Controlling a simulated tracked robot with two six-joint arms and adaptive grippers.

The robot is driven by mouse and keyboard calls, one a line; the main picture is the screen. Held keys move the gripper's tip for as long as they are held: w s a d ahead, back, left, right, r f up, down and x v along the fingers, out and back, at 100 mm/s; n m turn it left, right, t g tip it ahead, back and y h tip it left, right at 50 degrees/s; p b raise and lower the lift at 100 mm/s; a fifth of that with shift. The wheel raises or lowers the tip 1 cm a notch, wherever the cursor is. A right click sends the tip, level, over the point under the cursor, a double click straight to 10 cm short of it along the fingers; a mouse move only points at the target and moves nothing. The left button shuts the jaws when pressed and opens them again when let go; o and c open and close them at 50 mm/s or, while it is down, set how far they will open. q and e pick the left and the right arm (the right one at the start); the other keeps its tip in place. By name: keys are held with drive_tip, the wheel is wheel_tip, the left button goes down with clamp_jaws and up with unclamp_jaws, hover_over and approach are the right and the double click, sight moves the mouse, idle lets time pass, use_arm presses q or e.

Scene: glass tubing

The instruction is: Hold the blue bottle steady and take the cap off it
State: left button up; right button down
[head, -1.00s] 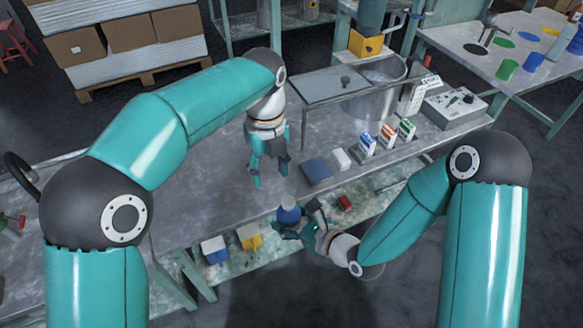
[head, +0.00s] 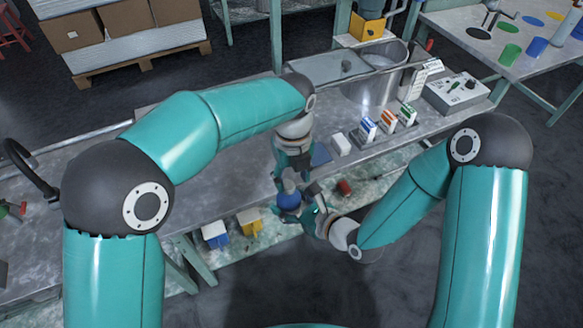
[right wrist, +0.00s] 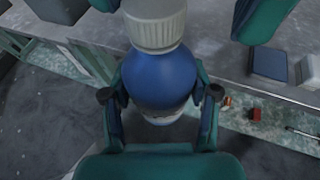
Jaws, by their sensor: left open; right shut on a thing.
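The blue bottle (right wrist: 160,82) is upright between the fingers of my right gripper (right wrist: 160,98), which is shut on its body. In the head view the bottle (head: 289,202) is in front of the table's front edge. Its ribbed white cap (right wrist: 153,25) sits on top of the bottle in the right wrist view. My left gripper (head: 287,181) is open above the bottle. In the right wrist view its teal fingers show at the top, apart from the cap on both sides. In the head view the left gripper hides the cap.
The metal table (head: 240,160) holds a blue box (head: 321,154), a white block (head: 341,144), several small cartons (head: 367,128), a steel pot (head: 373,85) and a control box (head: 457,93). A lower shelf carries a blue-and-white bin (head: 215,234), a yellow one (head: 249,222) and a red item (head: 345,187).

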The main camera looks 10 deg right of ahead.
use_arm(q)
drive_tip(key=shift+f, duration=0.1)
drive_tip(key=shift+d, duration=0.15)
clamp_jaws()
